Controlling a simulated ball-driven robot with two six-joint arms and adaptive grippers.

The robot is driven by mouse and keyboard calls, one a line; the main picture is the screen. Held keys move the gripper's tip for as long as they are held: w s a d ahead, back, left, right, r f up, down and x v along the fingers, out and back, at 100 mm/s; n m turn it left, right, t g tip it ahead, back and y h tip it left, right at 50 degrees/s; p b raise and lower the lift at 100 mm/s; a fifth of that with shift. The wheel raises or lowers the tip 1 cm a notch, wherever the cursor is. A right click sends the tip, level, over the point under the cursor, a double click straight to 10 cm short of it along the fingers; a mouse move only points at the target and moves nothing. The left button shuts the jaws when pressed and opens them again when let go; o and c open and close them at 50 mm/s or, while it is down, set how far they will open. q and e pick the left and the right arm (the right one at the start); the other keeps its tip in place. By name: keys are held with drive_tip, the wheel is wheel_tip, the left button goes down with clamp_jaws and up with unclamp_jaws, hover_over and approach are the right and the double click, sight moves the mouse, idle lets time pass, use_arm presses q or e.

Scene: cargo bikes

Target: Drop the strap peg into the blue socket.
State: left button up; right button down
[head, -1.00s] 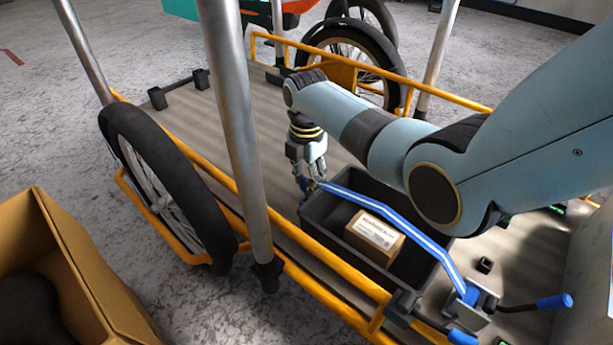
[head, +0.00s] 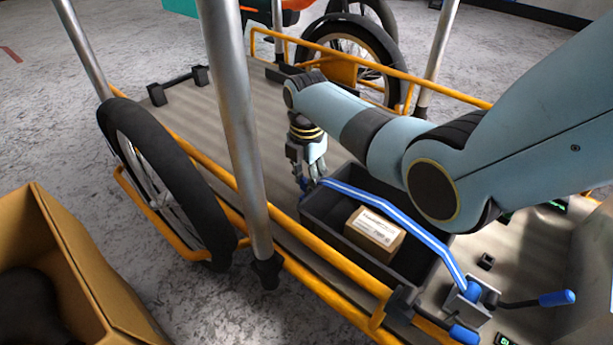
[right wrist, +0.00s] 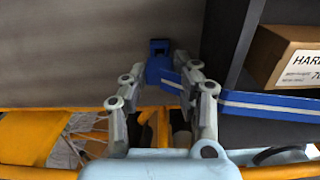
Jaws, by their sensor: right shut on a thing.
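My right gripper (head: 309,176) is low over the cargo bed, at the far left corner of the dark crate. It is shut on the strap peg at the end of the blue strap (head: 385,208), which runs across the crate to a ratchet (head: 470,297). In the right wrist view the strap (right wrist: 265,103) leads to the fingers (right wrist: 162,88). A blue block with a dark square opening, apparently the blue socket (right wrist: 159,48), shows just beyond the fingertips. Where peg and socket meet is unclear, as blue overlaps blue. My left gripper is out of view.
The dark crate (head: 325,230) holds a cardboard box (head: 375,233). Orange rails (head: 330,295) and a grey post (head: 236,130) edge the bed. A wheel (head: 160,185) stands at left. The bed (head: 205,115) behind the gripper is clear.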

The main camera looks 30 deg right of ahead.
drive_tip(key=shift+f+b, duration=0.4)
drive_tip(key=shift+f, duration=0.55)
drive_tip(key=c, duration=0.9)
unclamp_jaws()
drive_tip(key=shift+r, duration=0.1)
wheel_tip(320, 180, up, 12)
drive_tip(key=shift+f, duration=0.1)
